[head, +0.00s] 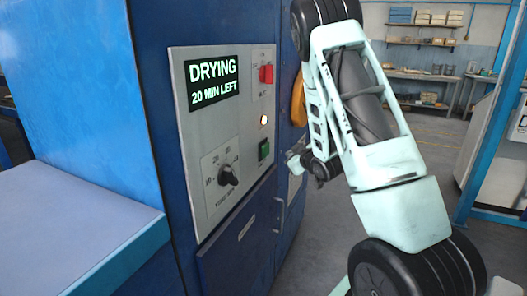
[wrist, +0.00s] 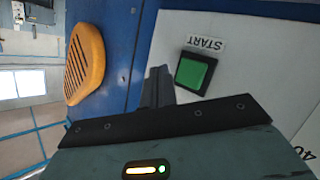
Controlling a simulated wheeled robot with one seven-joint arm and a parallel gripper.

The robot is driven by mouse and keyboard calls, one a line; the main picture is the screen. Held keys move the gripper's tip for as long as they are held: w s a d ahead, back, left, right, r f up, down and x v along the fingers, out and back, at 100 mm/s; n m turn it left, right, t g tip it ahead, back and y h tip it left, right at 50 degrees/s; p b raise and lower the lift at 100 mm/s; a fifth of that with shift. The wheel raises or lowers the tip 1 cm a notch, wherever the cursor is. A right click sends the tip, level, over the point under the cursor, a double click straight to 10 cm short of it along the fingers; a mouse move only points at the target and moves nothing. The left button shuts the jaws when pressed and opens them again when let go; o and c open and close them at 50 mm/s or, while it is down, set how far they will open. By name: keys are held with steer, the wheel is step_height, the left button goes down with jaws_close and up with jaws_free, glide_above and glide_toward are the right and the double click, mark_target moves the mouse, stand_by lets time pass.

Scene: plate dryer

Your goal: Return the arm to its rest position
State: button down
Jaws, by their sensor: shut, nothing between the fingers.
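My arm bends across the right side of the head view, with my gripper (head: 291,159) in front of the blue dryer (head: 222,25), just right of the control panel (head: 190,120). In the wrist view my gripper's fingers (wrist: 159,74) are together and hold nothing. The green START button (wrist: 194,73) lies just right of the fingertips there; it also shows in the head view (head: 263,150). I cannot tell the exact gap between the fingers and the panel. The display (head: 212,82) reads "DRYING 20 MIN LEFT".
The panel also carries a red switch (head: 266,74), a lit lamp (head: 264,121) and a black dial (head: 228,175). A yellow-orange slotted part (wrist: 85,64) sits on the dryer beside the panel. A light table (head: 70,225) stands at left. Open floor (head: 440,140) lies behind my arm.

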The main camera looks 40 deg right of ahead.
steer(key=s+a+m+g+y, duration=0.1)
steer(key=s+a+g+y, duration=0.15)
steer(key=a, duration=0.75)
steer(key=s+a+m+g+y, duration=0.15)
steer(key=a+g, duration=0.25)
steer(key=a, duration=0.6)
steer(key=s+a+r+n+g+y, duration=0.1)
steer(key=s+a+n+g, duration=0.2)
steer(key=s+a, duration=0.9)
steer(key=s+a+r+n+g, duration=0.2)
steer(key=s+a+n+g, duration=0.2)
steer(key=s+a, duration=0.8)
steer(key=a+n, duration=0.1)
steer(key=a, duration=0.3)
steer(key=shift+a+r+n+y, duration=0.25)
steer(key=shift+a+n+y, duration=0.1)
steer(key=shift+y, duration=0.05)
stand_by(2.8)
